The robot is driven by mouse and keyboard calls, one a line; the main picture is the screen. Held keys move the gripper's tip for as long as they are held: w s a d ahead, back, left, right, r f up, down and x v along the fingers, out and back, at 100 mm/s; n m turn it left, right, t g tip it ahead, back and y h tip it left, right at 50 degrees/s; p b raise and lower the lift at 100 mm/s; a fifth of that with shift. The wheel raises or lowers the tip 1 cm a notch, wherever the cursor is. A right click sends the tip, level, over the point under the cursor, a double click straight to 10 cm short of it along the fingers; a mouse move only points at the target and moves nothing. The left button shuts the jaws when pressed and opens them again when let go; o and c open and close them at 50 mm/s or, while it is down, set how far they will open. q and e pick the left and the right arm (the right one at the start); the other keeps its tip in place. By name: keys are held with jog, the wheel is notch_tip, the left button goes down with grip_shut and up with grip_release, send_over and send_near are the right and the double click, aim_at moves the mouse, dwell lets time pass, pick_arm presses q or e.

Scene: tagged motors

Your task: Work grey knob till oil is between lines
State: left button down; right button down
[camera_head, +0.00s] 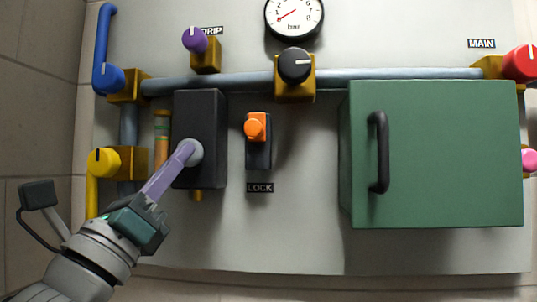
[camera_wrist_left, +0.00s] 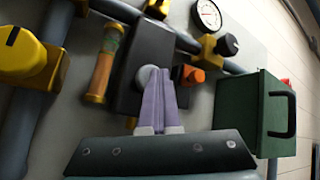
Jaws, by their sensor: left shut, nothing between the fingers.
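The grey knob (camera_head: 193,150) sits on the front of a black box (camera_head: 212,115) left of the panel's middle; it also shows in the wrist view (camera_wrist_left: 147,75). My left gripper (camera_head: 187,153) is shut and empty, its purple fingertips at the grey knob. In the wrist view the fingertips (camera_wrist_left: 168,75) overlap the knob's right side; whether they touch it I cannot tell. A sight tube (camera_wrist_left: 103,65) with orange-brown and greenish parts stands left of the box, also in the head view (camera_head: 162,128). Its lines and oil level are too small to read.
An orange switch (camera_head: 255,127) stands close right of the box, above the LOCK label (camera_head: 260,188). A green box (camera_head: 440,150) with a black handle juts out at right.

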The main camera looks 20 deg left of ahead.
pick_arm(q)
jog(key=shift+w, duration=0.15)
dwell(0.3)
jog(key=shift+s+d+p, duration=0.15)
jog(key=shift+s+p, duration=0.1)
jog(key=shift+s, duration=0.45)
jog(key=shift+s+d+p, duration=0.15)
jog(key=shift+s+p, duration=0.05)
jog(key=shift+s, duration=0.45)
jog(key=shift+s+d+p, duration=0.2)
jog(key=shift+s, duration=0.6)
jog(key=shift+s+d+p, duration=0.2)
jog(key=shift+s, duration=0.65)
jog(key=shift+s+d+p, duration=0.2)
jog(key=shift+s, duration=0.6)
